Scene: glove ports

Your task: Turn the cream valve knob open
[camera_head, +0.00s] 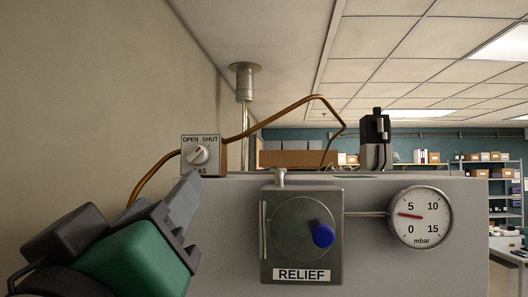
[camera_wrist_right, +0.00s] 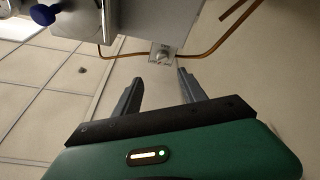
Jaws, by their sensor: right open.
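The cream valve knob (camera_head: 200,154) sits on a small plate marked OPEN, SHUT and GAS (camera_head: 187,141), at left of centre in the head view. Its grip is slanted, with a small red mark on it. My right gripper (camera_head: 188,187) comes in from the lower left, its fingertips just below the plate in the picture. In the right wrist view the gripper (camera_wrist_right: 159,75) is open and empty. The knob (camera_wrist_right: 161,58) shows just beyond the gap between its fingertips, apart from both fingers. My left gripper is not in view.
A copper pipe (camera_head: 287,111) runs from both sides of the plate. A grey panel (camera_head: 465,190) carries a RELIEF box (camera_head: 273,262) with a blue knob (camera_head: 323,235) and a round gauge (camera_head: 420,216). A black-topped fitting (camera_head: 374,127) stands on the panel's top. A plain wall (camera_head: 90,90) lies left.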

